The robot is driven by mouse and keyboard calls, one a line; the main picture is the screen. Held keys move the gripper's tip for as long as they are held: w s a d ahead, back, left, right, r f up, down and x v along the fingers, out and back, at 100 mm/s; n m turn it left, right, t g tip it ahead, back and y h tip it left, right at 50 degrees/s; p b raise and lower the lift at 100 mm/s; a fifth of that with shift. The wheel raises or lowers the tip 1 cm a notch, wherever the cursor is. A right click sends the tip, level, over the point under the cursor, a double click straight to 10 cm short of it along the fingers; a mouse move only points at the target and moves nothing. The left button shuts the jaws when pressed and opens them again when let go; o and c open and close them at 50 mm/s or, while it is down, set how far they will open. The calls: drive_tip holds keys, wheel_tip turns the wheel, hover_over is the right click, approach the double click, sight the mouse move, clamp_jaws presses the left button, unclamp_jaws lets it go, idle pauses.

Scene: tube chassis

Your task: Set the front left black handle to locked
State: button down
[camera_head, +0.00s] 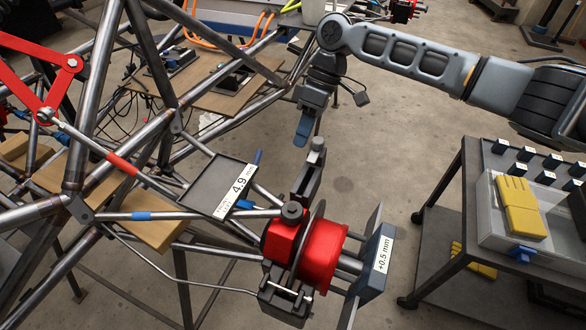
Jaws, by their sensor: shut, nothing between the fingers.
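My gripper (303,130) hangs from the arm at the upper middle, blue fingertips pointing down. It is shut and empty. Below it, apart from it, a dark upright lever-like part (308,178) with a grey top stands behind the red hub (312,252). It may be the black handle; I cannot tell for certain. A black round knob (292,211) sits on top of the hub's left part. A black block with a metal bar (286,295) is at the hub's lower front. No locked or unlocked marking is legible.
A steel tube frame (140,150) fills the left. A tray labelled 4.9 mm (215,185) sits on it; a +0.5 mm block (376,264) stands right of the hub. A dark cart (450,215) with a yellow item (520,207) is at right. Floor between is clear.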

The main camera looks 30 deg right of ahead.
sight(281, 197)
drive_tip(key=x, duration=1.3)
drive_tip(key=shift+f, duration=0.4)
drive_tip(key=shift+s+p, duration=0.1)
drive_tip(key=shift+p, duration=0.2)
